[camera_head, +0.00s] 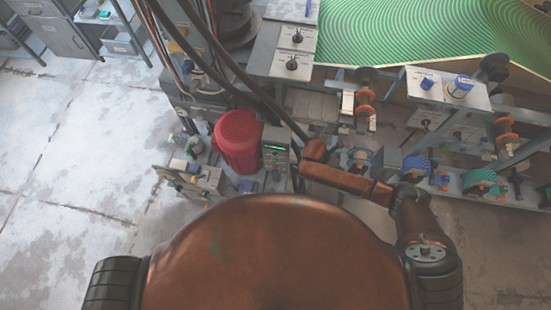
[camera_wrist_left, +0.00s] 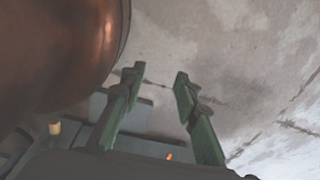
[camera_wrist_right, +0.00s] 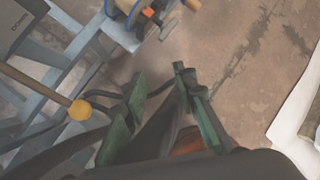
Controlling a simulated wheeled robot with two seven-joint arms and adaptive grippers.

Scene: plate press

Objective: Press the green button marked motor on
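I cannot make out a green button marked motor on in any view. In the head view a small grey control box (camera_head: 276,153) with a lit green strip stands right of a red bin. A low cluster of small boxes and knobs (camera_head: 193,178) lies left of the bin, too small to read. My right arm reaches left beside the control box; its gripper cannot be made out there. In the right wrist view my right gripper (camera_wrist_right: 159,75) is open and empty above the floor.
The red bin (camera_head: 238,141) stands by the machine frame. A panel with black knobs (camera_head: 293,50) and a white panel with blue knobs (camera_head: 446,88) stand behind. A yellow-tipped rod (camera_wrist_right: 80,110) is near my right gripper. The concrete floor (camera_head: 75,180) at left is clear.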

